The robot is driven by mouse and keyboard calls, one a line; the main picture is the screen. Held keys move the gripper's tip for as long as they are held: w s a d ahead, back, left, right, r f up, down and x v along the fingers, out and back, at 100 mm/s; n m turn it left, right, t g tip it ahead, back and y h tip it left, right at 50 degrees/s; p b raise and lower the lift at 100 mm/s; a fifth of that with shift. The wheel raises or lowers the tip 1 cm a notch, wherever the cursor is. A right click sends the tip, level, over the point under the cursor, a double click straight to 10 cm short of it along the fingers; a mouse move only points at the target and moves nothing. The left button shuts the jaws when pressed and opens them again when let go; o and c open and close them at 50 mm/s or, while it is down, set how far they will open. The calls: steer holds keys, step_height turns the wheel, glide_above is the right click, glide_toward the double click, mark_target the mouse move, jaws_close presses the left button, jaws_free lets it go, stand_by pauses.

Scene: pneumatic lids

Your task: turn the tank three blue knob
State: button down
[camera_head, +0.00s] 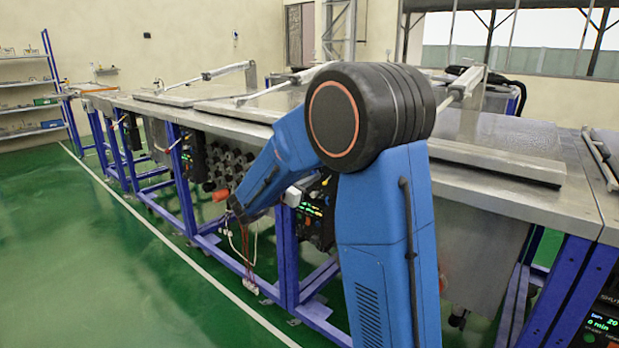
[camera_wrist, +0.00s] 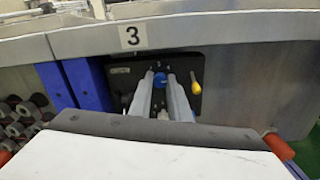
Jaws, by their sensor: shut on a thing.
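The blue knob (camera_wrist: 159,81) is on a dark control panel (camera_wrist: 120,84) under the tank edge marked with a 3 label (camera_wrist: 132,35) in the wrist view. My gripper (camera_wrist: 160,80) reaches up to the panel with its two pale fingers on either side of the knob, shut on it. A yellow knob (camera_wrist: 195,84) sits just right of the fingers on the same panel. In the head view my blue arm hides much of the panel, and the blue knob cannot be made out there.
Blue frame posts (camera_wrist: 88,85) stand left of the panel, with several round dark fittings (camera_wrist: 22,118) farther left. The metal tank edge (camera_wrist: 220,30) overhangs the panel. Green floor (camera_head: 130,270) is open to the left in the head view.

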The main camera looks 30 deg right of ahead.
steer(key=shift+f+n, duration=0.1)
steer(key=shift+n, duration=3.5)
steer(key=c, duration=1.7)
jaws_free()
steer(key=shift+o, duration=0.2)
steer(key=shift+s+a, duration=0.1)
steer(key=shift+a, duration=0.05)
steer(key=v, duration=1.7)
steer(key=shift+s, duration=0.1)
